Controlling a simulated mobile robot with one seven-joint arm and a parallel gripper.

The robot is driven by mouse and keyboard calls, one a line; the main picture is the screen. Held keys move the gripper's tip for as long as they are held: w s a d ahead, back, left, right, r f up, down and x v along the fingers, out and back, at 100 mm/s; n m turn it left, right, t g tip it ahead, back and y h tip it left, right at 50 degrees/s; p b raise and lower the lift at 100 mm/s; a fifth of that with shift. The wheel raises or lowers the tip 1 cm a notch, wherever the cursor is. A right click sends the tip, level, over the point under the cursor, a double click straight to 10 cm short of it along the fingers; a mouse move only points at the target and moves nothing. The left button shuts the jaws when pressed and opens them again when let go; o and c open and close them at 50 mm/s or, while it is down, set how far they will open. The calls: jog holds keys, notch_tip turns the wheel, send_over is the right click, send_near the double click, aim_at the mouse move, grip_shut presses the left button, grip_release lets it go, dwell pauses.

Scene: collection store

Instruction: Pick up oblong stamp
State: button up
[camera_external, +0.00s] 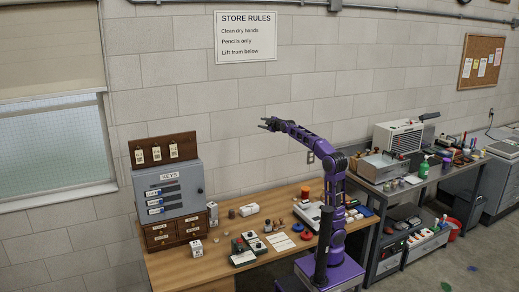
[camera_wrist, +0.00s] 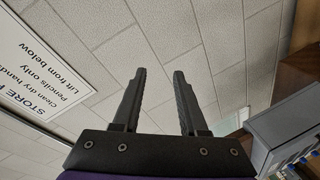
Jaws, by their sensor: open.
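My gripper (camera_external: 265,125) is raised high above the wooden table (camera_external: 185,266), in front of the block wall, and points left. In the wrist view my gripper (camera_wrist: 160,72) is open, with nothing between its two dark fingers. Several small items stand on the table, among them a dark reddish-brown piece (camera_external: 232,213) and small dark upright pieces (camera_external: 268,227). They are too small to tell which one is the oblong stamp. The wrist view shows no stamp, only wall, sign and cabinet.
A grey key cabinet (camera_external: 187,176) on small wooden drawers (camera_external: 160,236) stands at the table's left. A white box (camera_external: 249,210), a red round item (camera_external: 306,235) and a pale sheet (camera_external: 280,242) lie on the table. A cluttered bench (camera_external: 400,184) stands at right.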

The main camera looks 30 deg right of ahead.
jog(key=w+d+f+m+h+p, duration=0.1)
jog(key=w+d+f+h, duration=0.15)
jog(key=f, duration=0.85)
jog(key=w+d+f+h, duration=0.15)
jog(key=w+f, duration=0.25)
jog(key=f, duration=0.7)
jog(key=s+d+f+m+g+y, duration=0.1)
jog(key=d+f, duration=0.3)
jog(key=f, duration=0.5)
jog(key=s+d+f+m+g, duration=0.1)
jog(key=s+d+f, duration=0.15)
jog(key=f, duration=0.65)
jog(key=m+y+p, duration=0.3)
jog(key=m, duration=0.9)
send_near(281, 220)
jog(key=w, duration=0.1)
jog(key=w+f, duration=0.1)
jog(key=w, duration=0.1)
jog(key=shift+w+d+f, duration=0.2)
jog(key=shift+w+d, duration=0.15)
jog(key=shift+s+a+f, duration=0.15)
jog(key=shift+b+x, duration=0.55)
jog(key=shift+x, duration=0.45)
jog(key=x, duration=0.5)
jog(key=shift+w+a+f, duration=0.1)
jog(key=shift+w+f, duration=0.05)
jog(key=shift+w, duration=0.1)
